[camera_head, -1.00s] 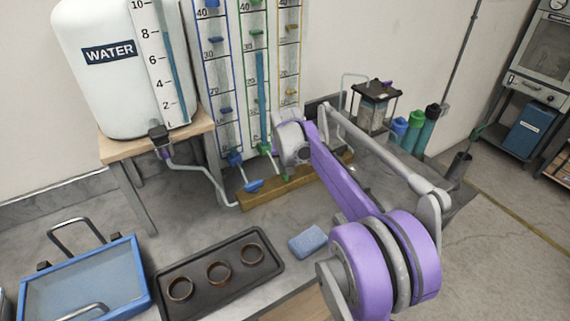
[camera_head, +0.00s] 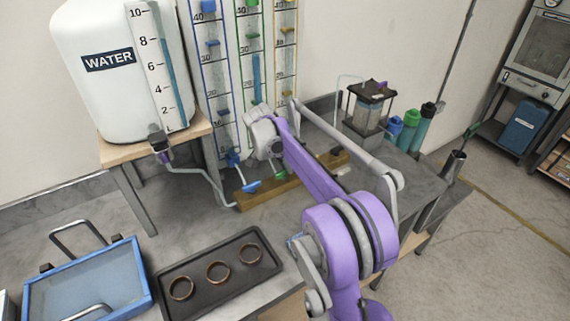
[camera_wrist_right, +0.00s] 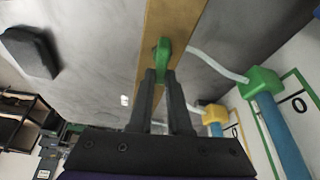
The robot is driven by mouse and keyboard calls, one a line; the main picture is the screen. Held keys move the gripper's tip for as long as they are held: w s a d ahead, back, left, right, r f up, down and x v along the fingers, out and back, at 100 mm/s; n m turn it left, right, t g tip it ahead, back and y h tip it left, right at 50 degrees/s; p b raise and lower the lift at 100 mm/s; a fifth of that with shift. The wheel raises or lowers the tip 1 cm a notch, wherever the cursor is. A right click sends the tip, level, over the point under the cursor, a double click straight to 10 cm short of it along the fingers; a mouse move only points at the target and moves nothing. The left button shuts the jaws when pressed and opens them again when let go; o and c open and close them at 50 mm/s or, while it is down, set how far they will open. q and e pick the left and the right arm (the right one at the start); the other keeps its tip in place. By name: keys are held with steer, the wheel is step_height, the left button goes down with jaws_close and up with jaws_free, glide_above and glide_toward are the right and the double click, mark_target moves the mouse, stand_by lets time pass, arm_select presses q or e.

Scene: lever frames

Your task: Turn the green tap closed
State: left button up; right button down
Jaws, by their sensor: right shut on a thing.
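The green tap (camera_wrist_right: 163,50) sits on a wooden rail (camera_wrist_right: 176,18) in the right wrist view. My right gripper (camera_wrist_right: 161,74) is shut on its green handle, with a dark fingertip on each side. In the head view a small green part of the tap (camera_head: 281,174) shows below my right wrist, in front of the measuring columns. My right gripper (camera_head: 265,140) comes down over the rail there, and its fingertips are hidden by my own arm. My left gripper is not in view.
A blue tap handle (camera_head: 251,186) lies left of the green one on the rail. The white water tank (camera_head: 110,85) stands on a wooden stand behind. A black tray (camera_head: 200,286) with three rings and a blue-framed tray (camera_head: 88,285) lie in front.

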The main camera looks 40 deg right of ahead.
mark_target(275, 181)
steer(key=shift+m+g, duration=0.3)
steer(key=shift+m, duration=0.6)
steer(key=shift+s, duration=0.1)
steer(key=c, duration=0.9)
jaws_free()
steer(key=shift+o, duration=0.2)
steer(key=p+v, duration=0.1)
steer(key=v, duration=0.9)
steer(key=shift+r, duration=0.4)
steer(key=shift+a, duration=0.1)
